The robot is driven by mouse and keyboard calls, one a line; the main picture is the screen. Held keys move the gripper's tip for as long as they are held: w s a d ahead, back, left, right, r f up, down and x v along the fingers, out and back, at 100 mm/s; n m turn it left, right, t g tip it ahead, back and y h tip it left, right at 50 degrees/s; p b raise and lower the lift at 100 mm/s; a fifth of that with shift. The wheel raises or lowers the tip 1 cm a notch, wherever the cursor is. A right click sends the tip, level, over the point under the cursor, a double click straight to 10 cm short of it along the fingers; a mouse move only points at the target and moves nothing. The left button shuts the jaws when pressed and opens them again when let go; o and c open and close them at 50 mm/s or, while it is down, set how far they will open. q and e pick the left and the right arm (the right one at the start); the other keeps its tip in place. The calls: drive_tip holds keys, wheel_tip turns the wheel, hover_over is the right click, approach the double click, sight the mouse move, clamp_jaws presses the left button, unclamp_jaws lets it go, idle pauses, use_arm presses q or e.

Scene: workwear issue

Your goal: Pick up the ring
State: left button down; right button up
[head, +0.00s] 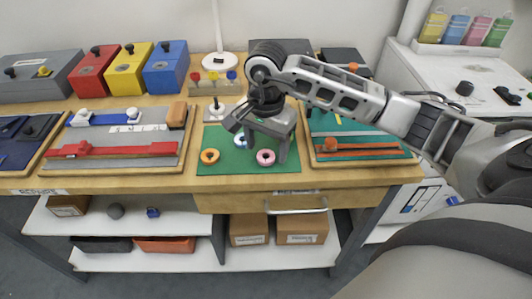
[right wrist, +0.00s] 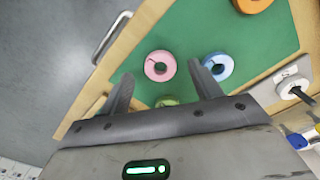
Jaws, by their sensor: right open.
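Several small rings lie on a green mat (head: 220,171). A pink ring (head: 265,157) is near the mat's front edge, an orange ring (head: 210,156) is left of it, and a blue ring (head: 239,142) is partly behind my gripper. My right gripper (head: 266,147) is open and empty, pointing down over the mat by the pink ring. In the right wrist view the pink ring (right wrist: 160,66) shows between and beyond the fingertips, the blue ring (right wrist: 218,67) is beside the right finger, and a green ring (right wrist: 166,101) is partly hidden by the gripper body. My left gripper is not in view.
Red, yellow and blue boxes (head: 165,70) stand at the back. A drawer handle (head: 297,211) is below the table edge.

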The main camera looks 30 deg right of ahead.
drive_tip(key=shift+f, duration=0.7)
drive_tip(key=c, duration=1)
drive_tip(key=shift+r, duration=0.1)
drive_tip(key=shift+c, duration=0.2)
